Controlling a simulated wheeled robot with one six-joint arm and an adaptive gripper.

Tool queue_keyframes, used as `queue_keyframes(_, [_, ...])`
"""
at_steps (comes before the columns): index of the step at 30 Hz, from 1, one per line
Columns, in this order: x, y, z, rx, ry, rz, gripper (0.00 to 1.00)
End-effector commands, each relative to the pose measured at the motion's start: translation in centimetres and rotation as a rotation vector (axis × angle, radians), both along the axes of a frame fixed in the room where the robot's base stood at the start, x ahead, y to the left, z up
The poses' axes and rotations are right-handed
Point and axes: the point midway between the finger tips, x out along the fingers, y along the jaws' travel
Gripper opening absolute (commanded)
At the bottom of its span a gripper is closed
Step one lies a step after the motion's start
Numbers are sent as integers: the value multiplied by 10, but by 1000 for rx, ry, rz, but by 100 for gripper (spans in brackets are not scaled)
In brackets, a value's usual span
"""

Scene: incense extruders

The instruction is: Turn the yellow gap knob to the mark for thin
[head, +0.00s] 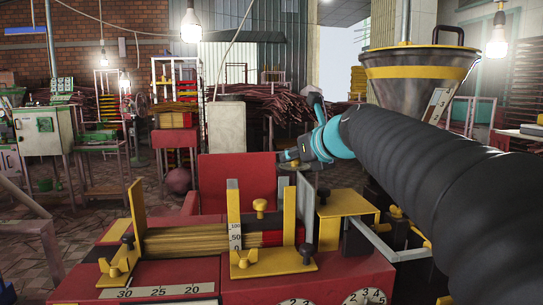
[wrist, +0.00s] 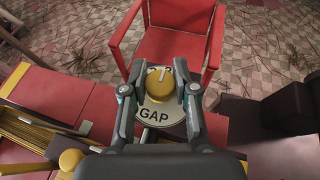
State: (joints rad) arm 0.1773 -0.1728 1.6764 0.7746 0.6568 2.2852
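The yellow gap knob (wrist: 160,88) sits on a round pale dial (wrist: 158,113) lettered GAP in the wrist view. A light pointer line on its top points toward the upper edge of the picture. My gripper (wrist: 164,82) is open, with one grey finger on each side of the knob; a gap shows between fingers and knob. Dial lettering beyond the knob is partly covered, and I cannot read the thin mark. In the head view my gripper (head: 291,157) is small and far off behind the red machine, and I cannot make out the knob there.
A red chair (wrist: 172,40) stands just beyond the dial. The red machine (head: 250,288) with yellow brackets, black knobs and numbered scales fills the front. A metal hopper (head: 418,85) stands at the right. Patterned floor (wrist: 75,40) is open to the left.

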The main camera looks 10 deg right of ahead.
Motion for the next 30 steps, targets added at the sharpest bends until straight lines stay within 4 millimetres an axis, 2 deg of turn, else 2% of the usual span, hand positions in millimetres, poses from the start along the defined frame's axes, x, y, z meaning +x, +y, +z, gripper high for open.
queue_keyframes(11, [0,-1,-2,1,2,66,0])
queue_keyframes(30, [1,-1,-1,1,1,513,0])
